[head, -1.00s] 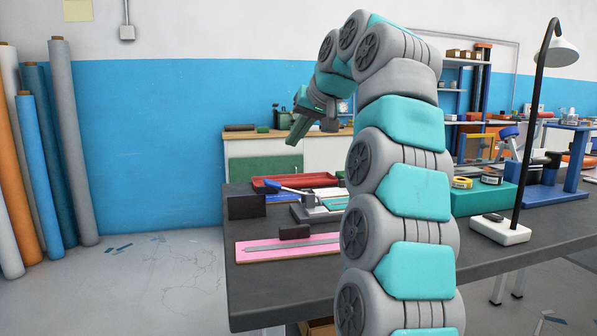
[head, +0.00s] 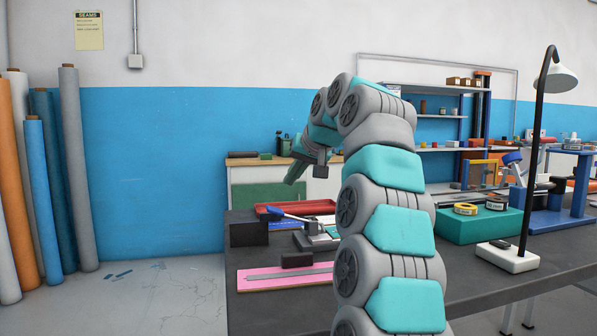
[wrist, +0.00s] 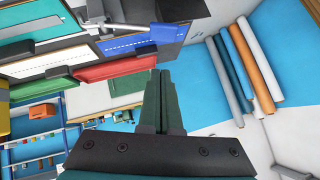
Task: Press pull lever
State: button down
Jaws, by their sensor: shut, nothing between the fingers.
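The pull lever with a blue handle (head: 285,216) stands on a grey base (head: 318,240) on the dark workbench (head: 245,300). The blue handle slants up to the left. In the wrist view the blue handle (wrist: 180,36) shows at the top, ahead of my fingers and apart from them. My gripper (head: 291,180) points down and left, above the lever in the head view, touching nothing that I can see. Its green fingers (wrist: 158,84) are shut together and empty. My arm hides part of the bench right of the lever base.
A pink mat (head: 255,284) with a metal ruler and dark block lies in front of the lever. A black block (head: 248,233) stands left, a red tray (head: 300,207) behind. A green box (head: 475,228) and lamp (head: 508,258) stand right. Fabric rolls (head: 75,170) lean far left.

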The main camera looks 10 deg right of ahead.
aim_at(275, 210)
jog(key=shift+w+a+f, duration=0.25)
jog(key=shift+w+f, duration=0.15)
jog(key=shift+f, duration=0.35)
jog(key=shift+w+a+f, duration=0.25)
jog(key=shift+w+f, duration=0.1)
jog(key=shift+f, duration=0.35)
jog(key=shift+w+a+f, duration=0.25)
jog(key=shift+w+f, duration=0.15)
jog(key=shift+f, duration=0.35)
jog(key=shift+a+f+b, duration=0.3)
jog(key=shift+f, duration=0.6)
jog(key=shift+a+f+n+h+b, duration=0.3)
jog(key=shift+a+f+h, duration=0.1)
jog(key=shift+f+h, duration=0.2)
jog(key=shift+a+f+n+h+b, duration=0.2)
jog(key=shift+a+f+n+h, duration=0.15)
jog(key=shift+f+h, duration=0.2)
jog(key=shift+a+f+n+h, duration=0.4)
jog(key=shift+f+n+h, duration=0.05)
jog(key=shift+f+h, duration=0.4)
